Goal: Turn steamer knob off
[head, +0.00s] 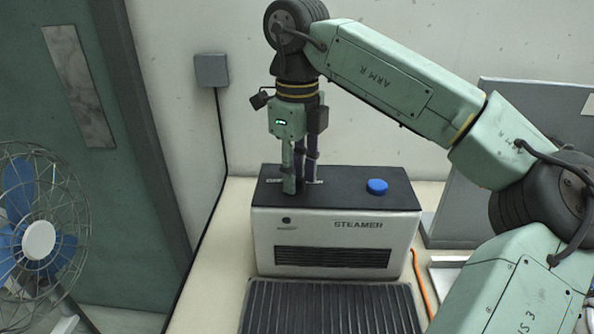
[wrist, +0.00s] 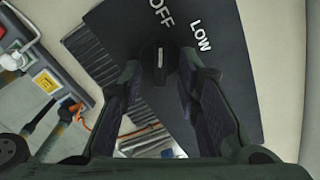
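The steamer (head: 335,228) is a pale box with a black top and a front grille, standing on the bench. Its knob (wrist: 158,60) is dark with a white mark, seen in the wrist view beside the white words OFF and LOW. The mark points up the picture, toward OFF. My gripper (head: 301,187) points straight down at the left part of the steamer's top, and its fingers hide the knob in the head view. In the wrist view my fingers (wrist: 160,65) stand on either side of the knob. I cannot tell whether they touch it.
A blue round button (head: 377,186) sits on the steamer's top, right of my gripper. A dark ribbed surface (head: 330,308) lies in front of the steamer. A caged fan (head: 38,240) stands at the left. A grey panel (head: 460,200) rises at the right.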

